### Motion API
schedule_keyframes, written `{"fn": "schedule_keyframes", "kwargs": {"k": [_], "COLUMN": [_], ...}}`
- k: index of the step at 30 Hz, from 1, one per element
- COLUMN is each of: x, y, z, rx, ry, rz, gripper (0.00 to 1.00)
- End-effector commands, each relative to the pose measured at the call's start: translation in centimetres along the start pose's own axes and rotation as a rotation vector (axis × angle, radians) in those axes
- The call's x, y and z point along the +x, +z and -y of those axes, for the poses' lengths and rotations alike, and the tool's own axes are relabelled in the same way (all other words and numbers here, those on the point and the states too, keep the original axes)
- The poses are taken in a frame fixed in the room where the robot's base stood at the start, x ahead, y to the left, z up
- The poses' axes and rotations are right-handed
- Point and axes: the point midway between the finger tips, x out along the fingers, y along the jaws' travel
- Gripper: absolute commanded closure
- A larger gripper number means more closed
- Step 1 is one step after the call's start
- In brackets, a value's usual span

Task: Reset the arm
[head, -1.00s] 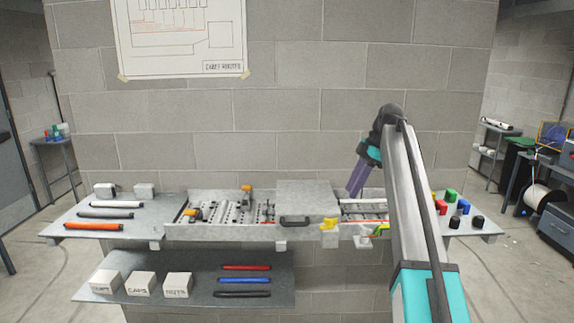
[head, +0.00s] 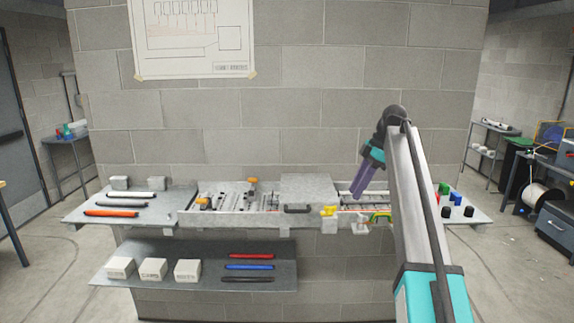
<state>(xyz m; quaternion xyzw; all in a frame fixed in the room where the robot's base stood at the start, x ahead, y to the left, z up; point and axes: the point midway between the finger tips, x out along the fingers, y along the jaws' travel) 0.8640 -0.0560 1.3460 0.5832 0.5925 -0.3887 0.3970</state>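My arm (head: 418,200) rises from the lower right of the head view and bends at a dark elbow. From there its teal and purple end hangs down to the left. My gripper (head: 356,194) is at the lower tip of the purple part, in front of the wall and over the right part of the workbench as seen here. Its fingers are too small to make out, and I see nothing held in it.
The workbench (head: 120,222) carries a long metal tray (head: 235,219), a grey lidded box (head: 308,188) and marker-like rods (head: 112,212). A lower shelf (head: 215,279) holds white labelled boxes (head: 153,268) and coloured rods (head: 250,267).

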Motion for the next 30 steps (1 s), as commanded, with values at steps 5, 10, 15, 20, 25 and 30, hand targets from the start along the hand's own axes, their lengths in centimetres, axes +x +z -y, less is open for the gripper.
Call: {"fn": "schedule_keyframes", "kwargs": {"k": [5,10,15,20,25,30], "x": [0.0,1.9,4.3,7.2,11.5,18.2], "y": [0.0,0.2,0.8,1.4,2.4,3.9], "z": [0.0,-0.2,-0.4,-0.6,-0.5,0.5], "rx": [0.0,-0.002,0.003,0.008,0.016,0.031], "ry": [0.0,-0.015,-0.038,-0.068,-0.111,-0.178], "rz": [0.0,-0.003,-0.007,-0.013,-0.02,-0.03], "gripper": [0.71,0.71,0.71,0.71,0.71,0.71]}}
